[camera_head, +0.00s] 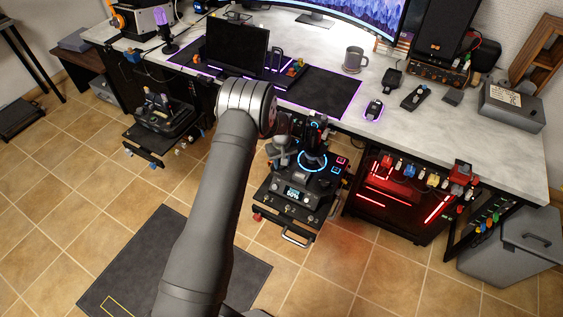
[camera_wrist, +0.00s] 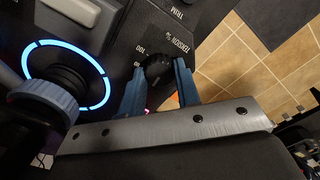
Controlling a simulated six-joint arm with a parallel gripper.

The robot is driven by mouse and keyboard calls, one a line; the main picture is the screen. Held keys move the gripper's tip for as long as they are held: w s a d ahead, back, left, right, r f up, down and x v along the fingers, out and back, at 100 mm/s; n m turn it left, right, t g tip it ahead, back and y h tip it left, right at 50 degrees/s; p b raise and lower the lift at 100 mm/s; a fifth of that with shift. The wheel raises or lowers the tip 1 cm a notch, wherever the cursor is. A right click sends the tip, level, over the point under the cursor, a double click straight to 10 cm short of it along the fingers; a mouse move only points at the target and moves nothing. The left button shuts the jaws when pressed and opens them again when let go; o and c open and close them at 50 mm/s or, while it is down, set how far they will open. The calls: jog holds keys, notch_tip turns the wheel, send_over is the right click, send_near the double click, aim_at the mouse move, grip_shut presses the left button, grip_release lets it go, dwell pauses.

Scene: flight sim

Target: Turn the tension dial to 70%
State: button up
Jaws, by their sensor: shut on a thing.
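The tension dial (camera_wrist: 157,66) is a small black knob on a dark panel in the wrist view. The printed label "TENSION %" and the number 100 show beside it. My gripper (camera_wrist: 159,76) has its two blue fingers on either side of the dial and is shut on it. The dial's pointer is not clear. In the head view, the black control console (camera_head: 300,208) stands in front of the desk. Its small lit display (camera_head: 292,193) seems to read 50%, but it is tiny. My arm covers part of the area left of the console.
A blue light ring (camera_wrist: 66,76) circles a black stick base left of the dial. A grey lever or block (camera_wrist: 72,10) sits above it. In the head view, the desk (camera_head: 425,125) is behind the console, and a red-lit unit (camera_head: 395,200) stands to the right.

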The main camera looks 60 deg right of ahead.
jog(key=m, duration=0.4)
jog(key=shift+m, duration=2.2)
jog(key=o, duration=1)
notch_tip(320, 180, up, 18)
jog(key=shift+f, duration=0.25)
